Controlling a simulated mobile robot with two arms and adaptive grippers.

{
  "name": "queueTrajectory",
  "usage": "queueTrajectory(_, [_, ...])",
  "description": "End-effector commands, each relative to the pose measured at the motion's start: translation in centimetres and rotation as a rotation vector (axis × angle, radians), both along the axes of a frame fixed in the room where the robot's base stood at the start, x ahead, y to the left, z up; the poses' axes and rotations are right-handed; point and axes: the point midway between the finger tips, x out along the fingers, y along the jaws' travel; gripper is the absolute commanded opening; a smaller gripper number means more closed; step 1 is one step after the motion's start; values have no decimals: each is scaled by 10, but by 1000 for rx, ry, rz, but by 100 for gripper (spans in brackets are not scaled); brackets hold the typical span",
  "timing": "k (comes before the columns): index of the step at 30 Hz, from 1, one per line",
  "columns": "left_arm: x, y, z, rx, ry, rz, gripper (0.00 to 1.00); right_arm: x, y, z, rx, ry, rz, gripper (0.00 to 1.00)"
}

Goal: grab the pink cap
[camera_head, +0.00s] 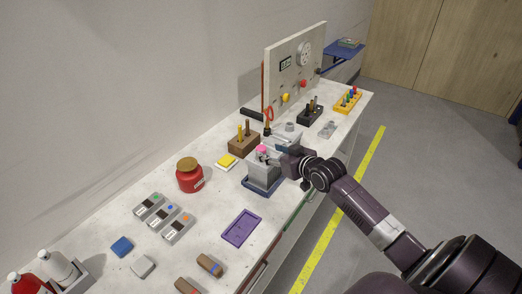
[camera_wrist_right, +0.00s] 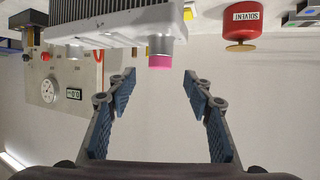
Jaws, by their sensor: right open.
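The pink cap (camera_head: 261,149) sits on top of a light grey housing (camera_head: 261,169) on the bench. In the right wrist view, which appears upside down, the pink cap (camera_wrist_right: 161,61) covers the end of a short grey stub on the finned grey housing (camera_wrist_right: 110,28). My right gripper (camera_head: 281,153) is just right of the cap in the head view. In the wrist view my right gripper (camera_wrist_right: 160,78) is open and empty, with the cap roughly centred between the fingertip directions. The fingers do not appear to touch it. My left gripper is out of view.
The housing stands on a blue tray (camera_head: 254,188). A red solvent jar (camera_head: 190,179) stands left of it, and a brown block with pegs (camera_head: 243,146) behind. An upright panel (camera_head: 291,72) stands farther back. A purple tray (camera_head: 241,230) lies in front.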

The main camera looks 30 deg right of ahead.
Motion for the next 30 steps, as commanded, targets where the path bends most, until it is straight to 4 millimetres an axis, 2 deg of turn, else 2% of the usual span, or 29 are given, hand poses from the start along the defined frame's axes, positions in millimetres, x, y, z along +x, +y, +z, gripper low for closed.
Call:
queueTrajectory(10, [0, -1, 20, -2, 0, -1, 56, 30, 0, -7, 1, 0, -2, 47])
queueTrajectory(15, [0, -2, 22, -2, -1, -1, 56, 45, 0, -16, 0, 0, -1, 47])
queueTrajectory(26, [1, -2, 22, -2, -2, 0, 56, 49, 0, -20, -2, 2, 0, 47])
queueTrajectory(30, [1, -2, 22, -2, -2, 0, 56, 49, 0, -20, -2, 1, 0, 31])
